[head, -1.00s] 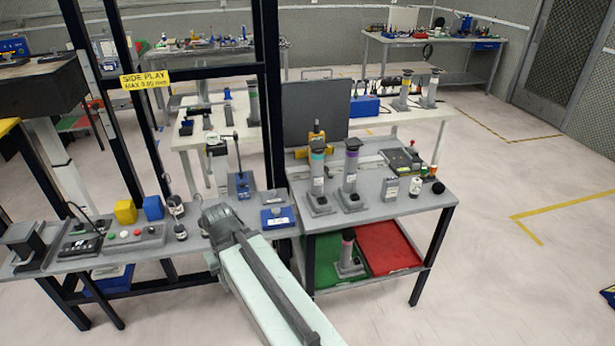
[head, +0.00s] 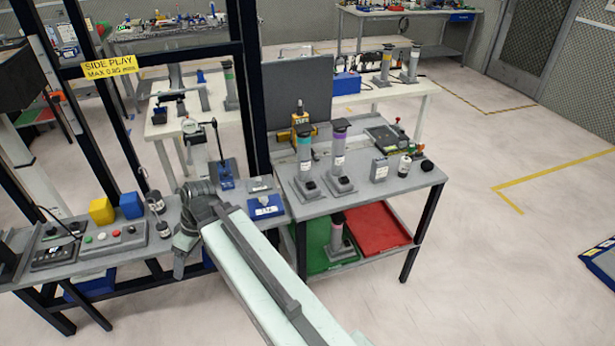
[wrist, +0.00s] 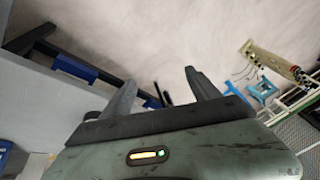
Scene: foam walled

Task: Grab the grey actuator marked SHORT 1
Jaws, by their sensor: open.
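Several upright grey actuators stand in the head view, but their labels are too small to read, so I cannot tell which is SHORT 1. One with a teal band (head: 305,158) and one with a purple band (head: 339,160) stand on the grey bench at right. One with a pink band (head: 337,238) stands on the shelf below. My gripper (head: 180,262) hangs at the front edge of the left bench, left of these actuators and apart from them. In the wrist view my gripper (wrist: 160,80) is open, with nothing between its fingers.
A blue tray (head: 265,207) and a blue-based lever device (head: 225,180) are right of my gripper. A control box (head: 113,240) lies left. A dark frame post (head: 252,90) rises between the benches. Red (head: 375,230) and green (head: 318,255) trays lie on the shelf.

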